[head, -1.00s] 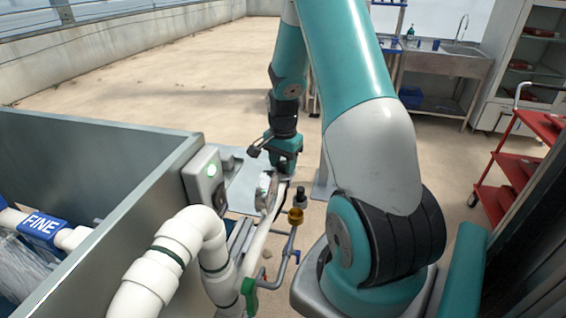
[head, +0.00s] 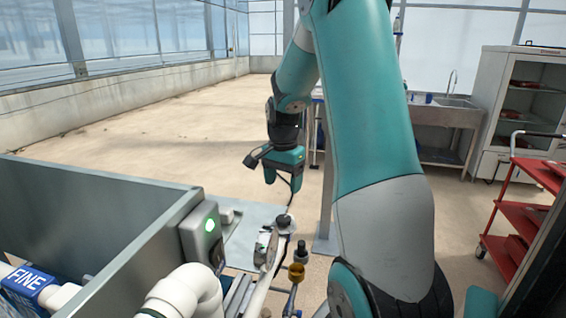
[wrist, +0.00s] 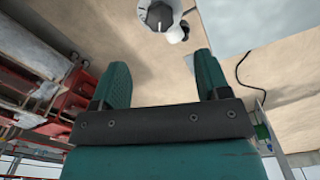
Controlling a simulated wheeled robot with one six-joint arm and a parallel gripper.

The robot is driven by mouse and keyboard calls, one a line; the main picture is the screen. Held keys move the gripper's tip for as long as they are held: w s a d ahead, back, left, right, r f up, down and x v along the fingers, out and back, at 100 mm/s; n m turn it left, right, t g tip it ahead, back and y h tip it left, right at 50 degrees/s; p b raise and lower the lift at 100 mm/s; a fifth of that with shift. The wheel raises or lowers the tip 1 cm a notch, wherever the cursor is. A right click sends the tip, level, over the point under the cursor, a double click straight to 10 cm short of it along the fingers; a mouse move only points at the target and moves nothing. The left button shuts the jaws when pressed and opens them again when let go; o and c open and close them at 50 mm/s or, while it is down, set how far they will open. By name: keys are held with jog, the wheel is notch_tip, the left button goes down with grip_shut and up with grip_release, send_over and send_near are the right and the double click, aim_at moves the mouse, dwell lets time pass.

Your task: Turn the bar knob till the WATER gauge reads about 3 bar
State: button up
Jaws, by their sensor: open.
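A dark bar knob (head: 286,222) sits on a pale round base beside the white pipe, low centre in the head view. What looks like the same knob (wrist: 160,14) shows at the top edge of the wrist view, partly cut off. A gauge-like round part (head: 264,244) is seen nearly edge-on left of the knob; its label and reading cannot be made out. My gripper (head: 284,174) hangs above the knob, apart from it. In the wrist view its two teal fingers (wrist: 160,66) are spread wide with nothing between them.
A grey box with a green light (head: 203,232) stands left of the knob on the steel tank wall (head: 100,205). A brass cup-like fitting (head: 296,273) is just below the knob. A red cart (head: 510,215) stands far right. The floor behind is clear.

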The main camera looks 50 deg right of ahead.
notch_tip(320, 180, up, 6)
jog(key=shift+r, duration=0.25)
jog(key=shift+s+a, duration=0.1)
dwell(0.5)
